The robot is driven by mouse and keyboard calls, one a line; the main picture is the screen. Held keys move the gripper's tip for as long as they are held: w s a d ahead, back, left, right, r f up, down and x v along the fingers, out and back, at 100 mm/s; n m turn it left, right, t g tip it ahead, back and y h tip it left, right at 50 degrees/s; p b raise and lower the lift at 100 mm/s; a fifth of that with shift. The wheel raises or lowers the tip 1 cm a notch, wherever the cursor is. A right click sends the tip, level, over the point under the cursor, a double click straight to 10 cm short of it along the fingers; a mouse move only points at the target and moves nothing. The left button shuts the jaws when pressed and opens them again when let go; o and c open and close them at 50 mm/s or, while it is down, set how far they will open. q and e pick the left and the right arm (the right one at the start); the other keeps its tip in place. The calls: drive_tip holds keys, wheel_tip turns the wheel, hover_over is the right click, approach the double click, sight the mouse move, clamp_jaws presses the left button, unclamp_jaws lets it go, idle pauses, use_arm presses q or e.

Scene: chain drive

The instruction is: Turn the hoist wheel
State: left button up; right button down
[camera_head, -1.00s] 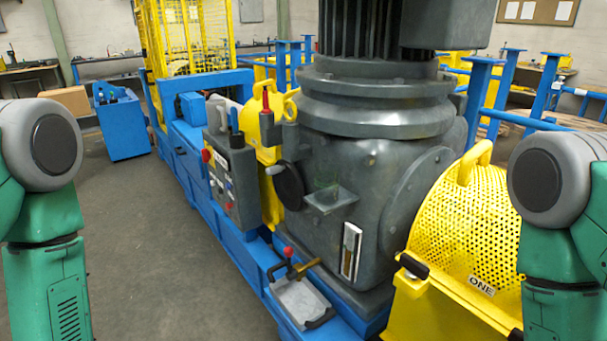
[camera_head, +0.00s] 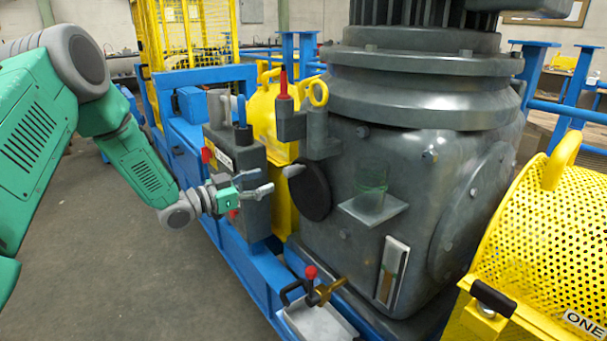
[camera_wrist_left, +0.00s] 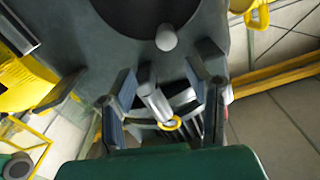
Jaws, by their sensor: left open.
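The hoist wheel (camera_head: 313,193) is a dark round disc on the side of the grey gearbox housing, with a light grey handle knob (camera_head: 293,171) sticking out at its upper left. My left gripper (camera_head: 265,180) is open and empty, just left of the knob and apart from it, fingers pointing toward the wheel. In the left wrist view the wheel (camera_wrist_left: 150,12) is cut off by the top edge, and its knob (camera_wrist_left: 166,38) lies beyond my open fingers (camera_wrist_left: 160,78). My right gripper is not in view.
A grey control box (camera_head: 240,170) with levers stands right behind my left gripper. Below the wheel are a red-knobbed valve (camera_head: 311,273) and a grey tray (camera_head: 318,325). A small shelf (camera_head: 373,209) juts out right of the wheel. A yellow perforated guard (camera_head: 545,240) is at right. Floor at left is open.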

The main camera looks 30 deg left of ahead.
sight(292, 173)
use_arm(q)
drive_tip(key=x, duration=0.4)
drive_tip(key=shift+f+b, duration=0.2)
drive_tip(key=shift+b, duration=0.15)
drive_tip(key=w, duration=0.3)
drive_tip(key=w+f+b, duration=0.1)
drive_tip(key=w, duration=0.1)
drive_tip(key=shift+w+a, duration=0.2)
drive_tip(key=shift+a, duration=0.05)
drive_tip(key=shift+w+d+r, duration=0.15)
drive_tip(key=shift+w+d, duration=0.2)
drive_tip(key=shift+d, duration=0.2)
drive_tip(key=shift+w+d+r, duration=0.2)
drive_tip(key=shift+w+d, duration=0.1)
drive_tip(key=shift+d, duration=0.2)
drive_tip(key=shift+d+r, duration=0.15)
drive_tip(key=shift+d, duration=0.2)
drive_tip(key=shift+a, duration=0.35)
drive_tip(key=c, duration=0.9)
drive_tip(key=shift+a+f, duration=0.35)
drive_tip(key=shift+a, duration=0.05)
clamp_jaws()
drive_tip(key=shift+d, duration=0.1)
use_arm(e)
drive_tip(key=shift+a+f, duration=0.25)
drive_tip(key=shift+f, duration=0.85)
